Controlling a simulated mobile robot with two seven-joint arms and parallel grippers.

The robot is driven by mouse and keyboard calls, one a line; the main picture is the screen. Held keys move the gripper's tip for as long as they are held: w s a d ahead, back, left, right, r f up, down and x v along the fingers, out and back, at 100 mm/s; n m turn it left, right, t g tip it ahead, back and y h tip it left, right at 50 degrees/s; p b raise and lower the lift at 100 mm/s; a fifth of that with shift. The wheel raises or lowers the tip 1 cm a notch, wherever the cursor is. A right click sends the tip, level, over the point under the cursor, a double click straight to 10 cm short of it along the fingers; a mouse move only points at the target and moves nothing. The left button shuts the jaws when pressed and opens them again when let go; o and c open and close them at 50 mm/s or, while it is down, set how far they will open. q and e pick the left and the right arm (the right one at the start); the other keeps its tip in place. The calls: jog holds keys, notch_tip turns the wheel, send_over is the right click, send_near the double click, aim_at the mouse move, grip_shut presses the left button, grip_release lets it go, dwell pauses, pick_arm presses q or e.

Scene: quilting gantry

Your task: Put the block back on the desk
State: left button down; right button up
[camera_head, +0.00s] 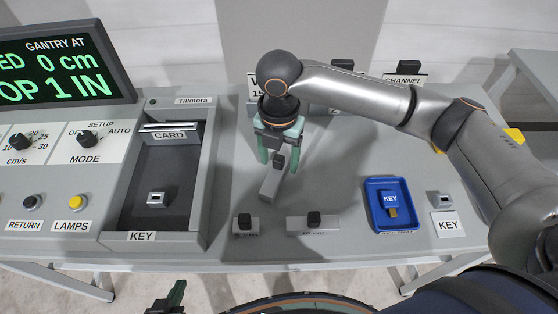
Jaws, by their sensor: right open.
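A grey block (269,187) with a black knob (279,161) is at the middle of the desk (340,160), turned at an angle. I cannot tell whether it rests flat on the desk. My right gripper (280,166) is above it, its green fingers open on either side of the knob. Two more grey blocks with black knobs lie nearer the front edge, a small one (246,230) and a longer one (318,228); their labels are too small to read. My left gripper (169,298) shows only partly at the bottom edge, apart from the desk.
A blue tray (371,216) holds a key (390,199) at the right, beside a KEY socket (444,202). A recessed dark panel (160,182) with a CARD holder (170,135) is at left. Labelled knobs stand behind my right arm. Bare desk lies between block and tray.

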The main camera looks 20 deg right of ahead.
aim_at(279, 158)
notch_tip(279, 158, up, 10)
jog(key=shift+r, duration=0.25)
jog(key=shift+s+f, duration=0.1)
dwell(0.5)
